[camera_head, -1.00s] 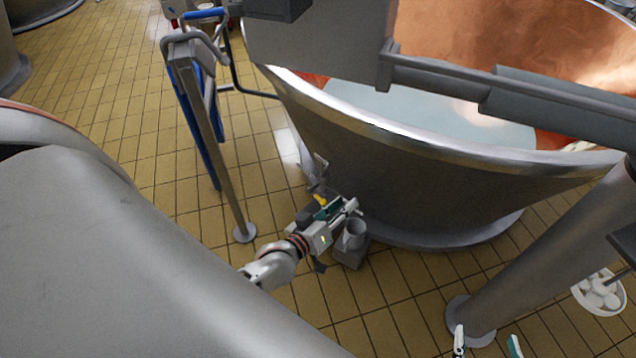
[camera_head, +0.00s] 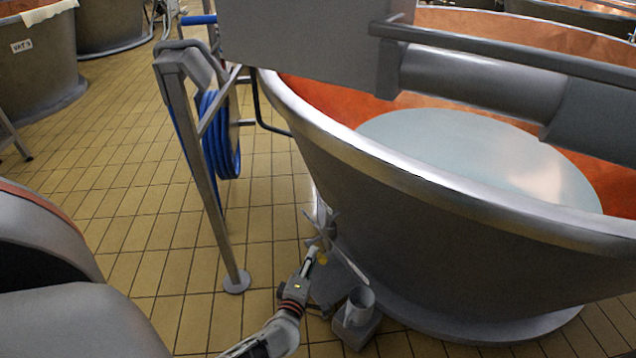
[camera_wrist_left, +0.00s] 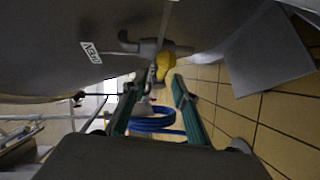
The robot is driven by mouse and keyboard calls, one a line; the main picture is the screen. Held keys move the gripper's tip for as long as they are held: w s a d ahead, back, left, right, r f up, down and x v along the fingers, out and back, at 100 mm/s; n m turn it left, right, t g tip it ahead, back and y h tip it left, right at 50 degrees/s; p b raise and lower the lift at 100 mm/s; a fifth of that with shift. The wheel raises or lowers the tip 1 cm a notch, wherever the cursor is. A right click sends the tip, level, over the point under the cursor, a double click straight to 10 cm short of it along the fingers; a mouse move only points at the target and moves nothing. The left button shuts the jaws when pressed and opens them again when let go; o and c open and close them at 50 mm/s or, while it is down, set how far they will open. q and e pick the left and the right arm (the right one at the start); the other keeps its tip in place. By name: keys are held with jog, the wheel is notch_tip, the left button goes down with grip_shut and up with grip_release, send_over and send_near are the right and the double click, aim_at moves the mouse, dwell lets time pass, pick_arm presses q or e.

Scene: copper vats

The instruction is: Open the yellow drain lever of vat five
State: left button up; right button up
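The big grey vat (camera_head: 420,240) with a copper inside and pale liquid fills the right of the head view. In the left wrist view the yellow lever (camera_wrist_left: 164,64) hangs below a grey pipe on the vat wall, just beyond the fingertips. My left gripper (camera_wrist_left: 152,84) is open, its two teal fingers apart, with the lever seen ahead between and above the tips. In the head view my left gripper (camera_head: 311,260) is beside the lever; I cannot tell whether it touches. My right gripper is not in view.
A grey post (camera_head: 205,170) with a coiled blue hose (camera_head: 222,150) stands left of the valve. A small grey stand with a cup (camera_head: 357,308) is on the floor just right of my left gripper. Another vat (camera_head: 40,70) is at the far left. Tiled floor lies open between.

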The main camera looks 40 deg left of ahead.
pick_arm(q)
jog(key=x, duration=0.2)
jog(key=b+x, duration=0.1)
jog(key=x, duration=0.1)
jog(key=shift+s+f, duration=0.1)
jog(key=shift+f, duration=0.2)
jog(key=shift+w+a+r, duration=0.1)
jog(key=shift+w+r, duration=0.05)
jog(key=shift+w, duration=0.15)
